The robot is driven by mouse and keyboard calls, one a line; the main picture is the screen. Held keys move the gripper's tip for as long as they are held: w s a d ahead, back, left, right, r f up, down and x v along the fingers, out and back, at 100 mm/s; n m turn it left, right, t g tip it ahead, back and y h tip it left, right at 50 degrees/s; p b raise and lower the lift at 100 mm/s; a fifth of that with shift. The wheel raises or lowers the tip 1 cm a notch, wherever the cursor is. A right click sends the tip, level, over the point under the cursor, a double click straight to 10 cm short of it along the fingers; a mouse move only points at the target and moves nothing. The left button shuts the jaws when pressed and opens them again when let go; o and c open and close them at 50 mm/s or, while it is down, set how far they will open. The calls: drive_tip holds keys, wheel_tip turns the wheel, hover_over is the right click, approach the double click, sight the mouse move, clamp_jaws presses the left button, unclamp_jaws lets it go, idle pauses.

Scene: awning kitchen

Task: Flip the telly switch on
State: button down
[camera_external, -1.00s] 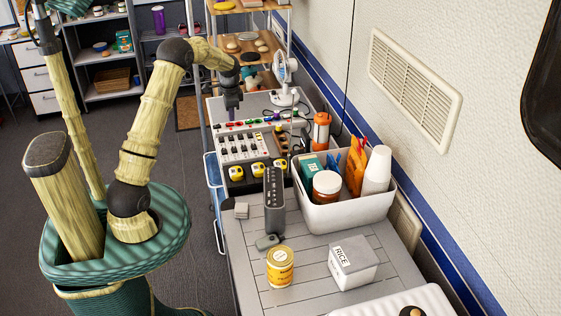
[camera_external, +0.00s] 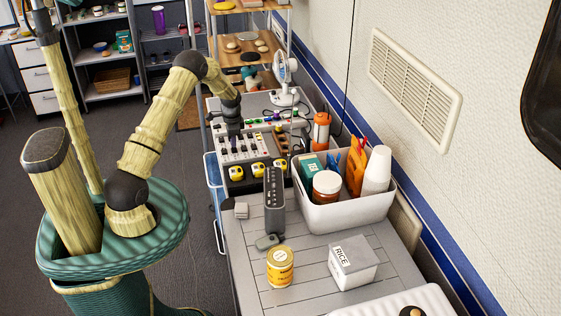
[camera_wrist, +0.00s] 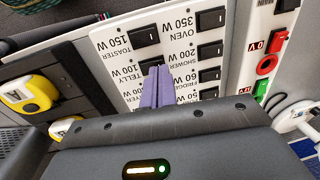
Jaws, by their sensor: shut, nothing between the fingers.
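A white switch panel (camera_wrist: 112,42) with black rocker switches fills the middle of the wrist view; it also shows in the external view (camera_external: 240,157). The TELLY 100 W label (camera_wrist: 128,74) is on its left column. The telly switch (camera_wrist: 149,64) lies right at my fingertips and is partly hidden by them. Its on or off position cannot be made out. My gripper (camera_wrist: 156,72) is shut and empty, its purple fingers together over the telly switch. Whether they touch it is not clear. In the external view my gripper (camera_external: 235,134) is low over the panel.
The toaster switch (camera_wrist: 146,36) and shower switch (camera_wrist: 210,51) sit close to my fingers. Yellow tape measures (camera_external: 235,172) line the panel's near side. A red socket (camera_wrist: 266,65) is to the right. A white fan (camera_external: 285,80) stands behind.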

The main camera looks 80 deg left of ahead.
drive_tip(key=shift+f, duration=0.45)
drive_tip(key=shift+s+a+f+b, duration=0.1)
drive_tip(key=shift+a+f+b, duration=0.05)
drive_tip(key=shift+f+b, duration=0.3)
drive_tip(key=shift+r, duration=0.2)
drive_tip(key=shift+f, duration=0.1)
drive_tip(key=shift+d, duration=0.2)
drive_tip(key=shift+d+p, duration=0.3)
drive_tip(key=shift+d, duration=0.5)
